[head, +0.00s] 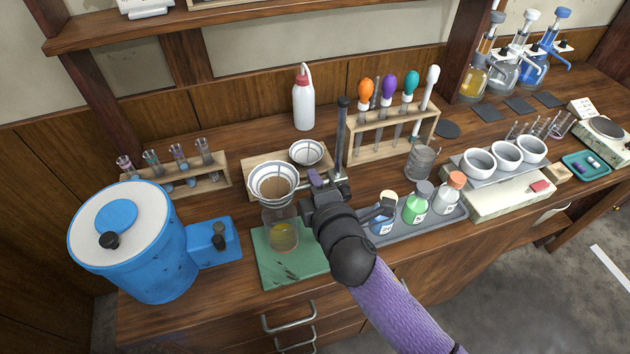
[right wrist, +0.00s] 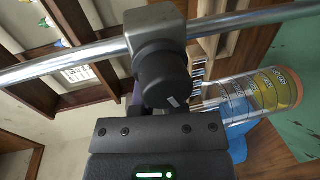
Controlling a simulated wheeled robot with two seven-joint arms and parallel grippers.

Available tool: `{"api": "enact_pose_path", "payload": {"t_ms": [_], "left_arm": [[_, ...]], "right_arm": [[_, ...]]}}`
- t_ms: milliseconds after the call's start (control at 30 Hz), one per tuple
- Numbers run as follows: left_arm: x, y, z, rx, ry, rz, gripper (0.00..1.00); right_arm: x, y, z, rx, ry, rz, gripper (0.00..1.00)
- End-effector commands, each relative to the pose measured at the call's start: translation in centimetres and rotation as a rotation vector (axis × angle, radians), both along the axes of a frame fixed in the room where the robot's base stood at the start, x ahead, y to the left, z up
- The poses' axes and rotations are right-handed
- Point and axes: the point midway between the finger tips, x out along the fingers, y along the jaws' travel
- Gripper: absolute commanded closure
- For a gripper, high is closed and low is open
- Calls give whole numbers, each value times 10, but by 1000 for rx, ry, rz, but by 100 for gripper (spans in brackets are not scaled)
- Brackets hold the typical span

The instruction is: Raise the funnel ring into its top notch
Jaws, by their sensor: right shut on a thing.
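A white ribbed funnel (head: 273,186) sits in the funnel ring, just above a glass vessel (head: 281,232) with yellow liquid on a green mat (head: 268,268). The vessel also shows in the right wrist view (right wrist: 262,95). The ring's clamp is on a dark upright rod (head: 341,135), low on it; the rod rises well above the clamp. My right gripper (head: 324,200) is at the clamp, right of the funnel, and shut on the ring's dark knob (right wrist: 164,80). The fingertips and the notches are hidden or too small to tell. My left gripper is not in view.
A pipette rack (head: 392,135) stands right of the rod. A tray of bottles (head: 425,212) lies close right of my arm. A blue tank (head: 125,240) stands left. Above the rod's top is free room.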

Motion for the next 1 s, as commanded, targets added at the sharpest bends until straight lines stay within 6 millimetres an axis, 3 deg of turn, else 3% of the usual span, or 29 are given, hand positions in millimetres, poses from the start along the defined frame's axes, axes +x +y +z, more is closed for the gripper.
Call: {"api": "enact_pose_path", "payload": {"t_ms": [867, 1000], "left_arm": [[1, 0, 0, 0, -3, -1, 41], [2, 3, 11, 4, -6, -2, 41]], "right_arm": [[0, 0, 0, 0, 1, 0, 100], [0, 0, 10, 0, 0, 0, 100]]}}
